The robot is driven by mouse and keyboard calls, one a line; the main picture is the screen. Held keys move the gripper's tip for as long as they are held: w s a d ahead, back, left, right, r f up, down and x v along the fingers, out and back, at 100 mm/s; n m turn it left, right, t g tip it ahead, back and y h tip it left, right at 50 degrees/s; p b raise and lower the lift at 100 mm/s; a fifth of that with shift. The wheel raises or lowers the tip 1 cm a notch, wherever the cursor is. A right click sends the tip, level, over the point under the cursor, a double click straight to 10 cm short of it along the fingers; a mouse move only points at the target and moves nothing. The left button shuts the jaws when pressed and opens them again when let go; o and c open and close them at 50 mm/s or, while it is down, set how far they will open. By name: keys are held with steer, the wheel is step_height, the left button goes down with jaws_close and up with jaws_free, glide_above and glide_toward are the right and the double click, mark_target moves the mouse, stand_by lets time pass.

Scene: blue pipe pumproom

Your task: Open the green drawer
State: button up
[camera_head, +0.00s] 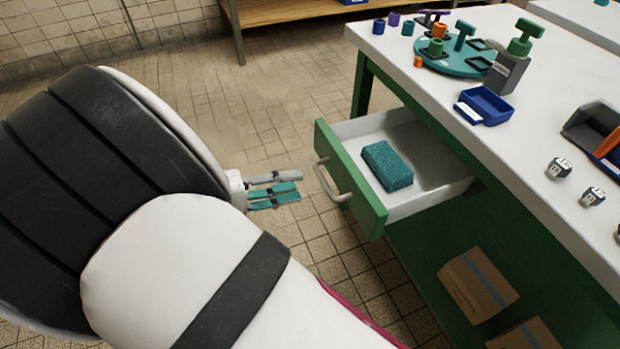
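The green drawer (346,180) under the white-topped workbench is pulled well out. Its white interior shows, and a teal textured block (387,166) lies inside. The drawer's light curved handle (331,183) is on its green front. My gripper (298,186), with grey and teal fingers, is to the left of the handle and looks apart from it. Nothing shows held between the fingers. They are seen small and from the side, so I cannot tell whether they are open or shut.
The bench top (570,85) bears a teal round board (455,62) with pegs, a blue tray (485,105) and small dice-like blocks (559,168). Cardboard boxes (478,284) stand below, under the bench. Tiled floor (270,100) is clear to the left of the drawer.

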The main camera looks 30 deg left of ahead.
steer(key=shift+v, duration=2.2)
